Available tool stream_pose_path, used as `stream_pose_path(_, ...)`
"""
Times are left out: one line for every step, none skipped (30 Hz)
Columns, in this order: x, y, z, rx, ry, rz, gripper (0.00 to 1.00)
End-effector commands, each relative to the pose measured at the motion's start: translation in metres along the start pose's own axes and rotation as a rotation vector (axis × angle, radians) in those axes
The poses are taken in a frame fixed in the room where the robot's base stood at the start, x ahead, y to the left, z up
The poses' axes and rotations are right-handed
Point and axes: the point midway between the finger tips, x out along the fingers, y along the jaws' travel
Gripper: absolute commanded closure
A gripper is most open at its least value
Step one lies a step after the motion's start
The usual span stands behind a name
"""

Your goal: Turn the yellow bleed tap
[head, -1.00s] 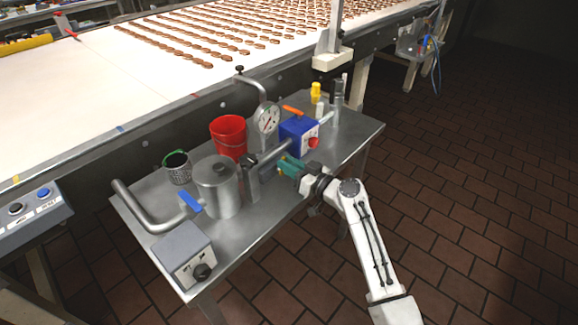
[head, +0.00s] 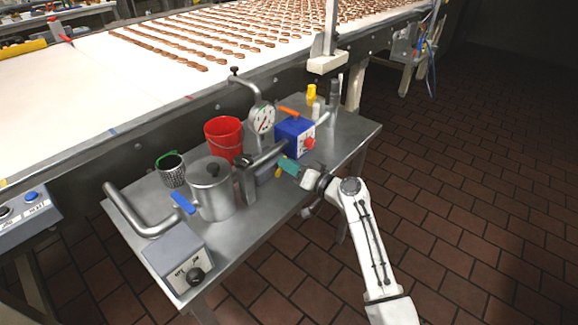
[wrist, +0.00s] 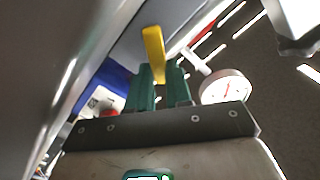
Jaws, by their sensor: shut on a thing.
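The yellow bleed tap (wrist: 153,46) is a lever that shows in the wrist view, with its lower end between my green fingertips. In the head view a small yellow part of it (head: 278,173) shows just below the fingertips, by the steel pipe. My gripper (head: 284,164) is at the pipe's right side, and its fingers also show in the wrist view (wrist: 161,72). They are shut on the tap. The tap's mount on the pipe is mostly hidden.
The steel table (head: 237,270) carries a steel pot (head: 213,195), a red bucket (head: 223,142), a dial gauge (head: 262,119), a blue box (head: 294,138) with a red knob and a grey switch box (head: 178,264). A conveyor (head: 60,120) runs behind. The floor at right is clear.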

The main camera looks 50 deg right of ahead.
Motion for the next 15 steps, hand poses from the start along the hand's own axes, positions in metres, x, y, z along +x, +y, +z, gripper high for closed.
stream_pose_path(-0.0004, 0.0008, 0.0002, 0.002, -0.001, 0.001, 1.00)
stream_pose_path(-0.0004, 0.0008, 0.0002, 0.003, -0.001, 0.001, 1.00)
stream_pose_path(-0.0004, 0.0009, 0.0001, 0.004, 0.000, 0.002, 1.00)
stream_pose_path(-0.0004, 0.0009, 0.0002, 0.004, -0.001, 0.002, 1.00)
stream_pose_path(-0.0004, 0.0009, 0.0001, 0.003, -0.001, 0.002, 1.00)
stream_pose_path(-0.0005, 0.0009, 0.0002, 0.003, -0.001, 0.002, 1.00)
stream_pose_path(-0.0005, 0.0009, 0.0001, 0.003, 0.000, 0.002, 1.00)
stream_pose_path(-0.0005, 0.0009, 0.0001, 0.003, 0.000, 0.002, 1.00)
stream_pose_path(-0.0005, 0.0009, 0.0002, 0.002, 0.000, 0.002, 1.00)
stream_pose_path(-0.0005, 0.0009, 0.0001, 0.002, 0.000, 0.002, 1.00)
stream_pose_path(-0.0005, 0.0009, 0.0002, 0.002, 0.000, 0.002, 0.78)
stream_pose_path(-0.0005, 0.0009, 0.0002, 0.002, 0.000, 0.002, 0.74)
stream_pose_path(-0.0005, 0.0008, 0.0002, 0.002, 0.000, 0.002, 0.71)
stream_pose_path(-0.0005, 0.0008, 0.0002, 0.002, 0.000, 0.002, 0.69)
stream_pose_path(-0.0004, 0.0007, 0.0002, 0.002, 0.000, 0.001, 0.65)
